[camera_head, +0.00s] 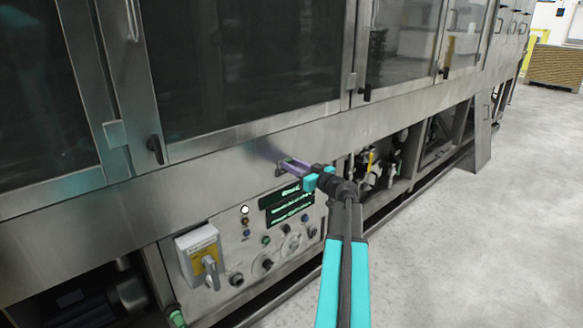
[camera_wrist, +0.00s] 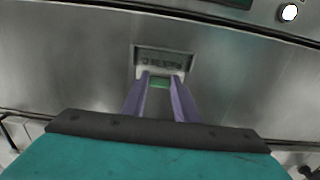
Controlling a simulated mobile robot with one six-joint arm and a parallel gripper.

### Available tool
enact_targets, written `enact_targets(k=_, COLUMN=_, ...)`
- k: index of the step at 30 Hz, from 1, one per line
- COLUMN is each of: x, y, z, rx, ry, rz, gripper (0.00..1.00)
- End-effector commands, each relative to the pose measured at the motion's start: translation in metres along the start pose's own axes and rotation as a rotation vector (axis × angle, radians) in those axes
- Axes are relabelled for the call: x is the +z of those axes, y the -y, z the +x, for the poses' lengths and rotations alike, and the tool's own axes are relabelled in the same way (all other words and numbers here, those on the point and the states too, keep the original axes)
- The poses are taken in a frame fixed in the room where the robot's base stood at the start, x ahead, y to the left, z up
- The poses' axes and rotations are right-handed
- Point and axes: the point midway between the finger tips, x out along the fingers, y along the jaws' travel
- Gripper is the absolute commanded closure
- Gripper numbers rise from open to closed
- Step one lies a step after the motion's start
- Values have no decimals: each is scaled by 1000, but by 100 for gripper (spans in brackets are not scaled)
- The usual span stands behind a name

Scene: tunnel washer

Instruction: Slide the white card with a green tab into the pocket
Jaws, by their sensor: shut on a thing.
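My gripper (camera_wrist: 161,80) has purple fingers and is shut on the green tab (camera_wrist: 160,84) of the card. In the head view my gripper (camera_head: 288,166) is at the steel panel, just above the control box. In the wrist view a small pale-rimmed rectangle with dark lettering (camera_wrist: 165,61) lies right beyond the fingertips, against the steel. I cannot tell how much of it is card and how much is pocket, nor whether the card's edge is inside. The card's white part is not clear in the head view.
The long steel washer has dark glass doors (camera_head: 240,60) above. A control panel (camera_head: 262,250) with knobs and dark displays, and a grey switch box with a yellow label (camera_head: 199,252), sit below. Open machinery (camera_head: 385,155) lies to the right. The grey floor (camera_head: 480,250) is clear.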

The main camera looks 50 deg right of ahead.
Motion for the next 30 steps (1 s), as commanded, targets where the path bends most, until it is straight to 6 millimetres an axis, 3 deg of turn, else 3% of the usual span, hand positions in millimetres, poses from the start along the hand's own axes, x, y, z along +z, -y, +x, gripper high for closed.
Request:
enact_targets(k=9, x=0, y=0, z=0, rx=0, ry=0, rz=0, gripper=94)
enact_targets(k=10, x=0, y=0, z=0, rx=0, ry=0, rz=0, gripper=71)
enact_targets(k=14, x=0, y=0, z=0, rx=0, ry=0, rz=0, gripper=51)
enact_targets(k=25, x=0, y=0, z=-2, rx=0, ry=0, rz=0, gripper=51)
enact_targets(k=30, x=0, y=0, z=-12, rx=2, ry=0, rz=0, gripper=51)
